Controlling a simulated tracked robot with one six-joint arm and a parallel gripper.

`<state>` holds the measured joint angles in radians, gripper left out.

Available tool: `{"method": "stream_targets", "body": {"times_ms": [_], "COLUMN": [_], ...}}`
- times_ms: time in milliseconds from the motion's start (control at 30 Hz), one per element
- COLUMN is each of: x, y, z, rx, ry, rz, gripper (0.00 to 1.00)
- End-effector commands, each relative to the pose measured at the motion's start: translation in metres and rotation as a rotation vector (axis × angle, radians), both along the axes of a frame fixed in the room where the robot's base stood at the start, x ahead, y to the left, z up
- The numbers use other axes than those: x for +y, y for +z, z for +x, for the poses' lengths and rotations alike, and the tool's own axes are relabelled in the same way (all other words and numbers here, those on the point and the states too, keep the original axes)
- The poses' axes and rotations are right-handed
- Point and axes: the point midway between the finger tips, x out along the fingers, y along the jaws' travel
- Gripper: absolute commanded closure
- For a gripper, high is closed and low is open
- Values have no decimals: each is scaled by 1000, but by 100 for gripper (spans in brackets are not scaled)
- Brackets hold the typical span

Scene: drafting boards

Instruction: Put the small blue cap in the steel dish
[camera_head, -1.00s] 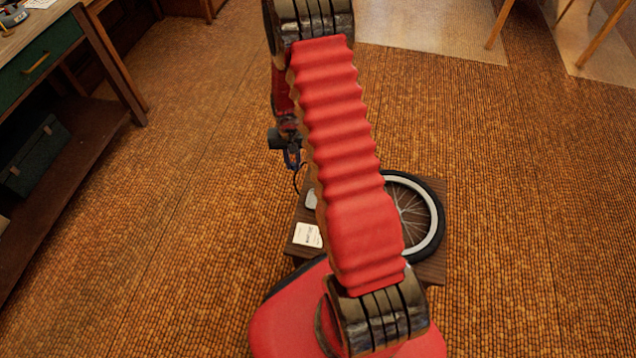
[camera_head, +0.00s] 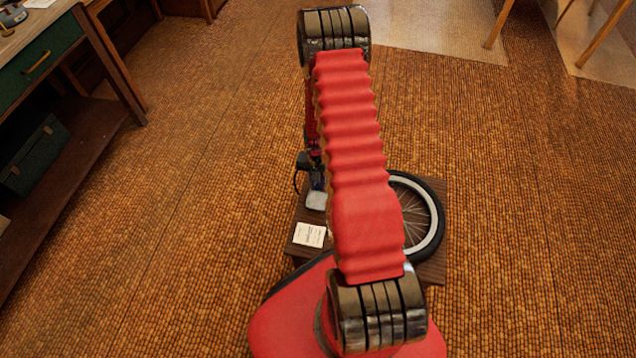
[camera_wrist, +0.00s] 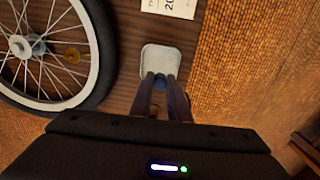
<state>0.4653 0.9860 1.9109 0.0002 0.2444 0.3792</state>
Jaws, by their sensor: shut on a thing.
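The small blue cap (camera_wrist: 160,80) shows between the fingertips of my gripper (camera_wrist: 161,84) in the wrist view; the fingers are shut on it and hide part of it. The steel dish (camera_wrist: 161,60), a pale rounded square, lies just beyond the fingertips. The cap overlaps the dish's near edge in the picture; its height above the dish I cannot tell. In the head view the dish (camera_head: 316,200) lies on a dark wooden board, with my gripper (camera_head: 318,183) close above it, partly hidden by my arm.
The spoked wheel (camera_head: 425,215) lies on the right of the board (camera_head: 435,268), partly behind my arm. A printed card (camera_head: 309,235) lies at the board's left. A small brass-coloured round piece (camera_wrist: 72,55) shows among the spokes. A green-drawered bench (camera_head: 40,68) stands left; woven floor around is clear.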

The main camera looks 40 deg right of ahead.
Motion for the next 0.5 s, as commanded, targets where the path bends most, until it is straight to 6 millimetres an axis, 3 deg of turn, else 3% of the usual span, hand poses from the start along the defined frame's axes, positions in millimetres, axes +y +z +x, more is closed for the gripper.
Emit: {"method": "stream_targets", "body": {"times_ms": [500], "x": [1], "y": [-35], "z": [0], "rx": [2], "ry": [1], "rz": [1], "gripper": [100]}}
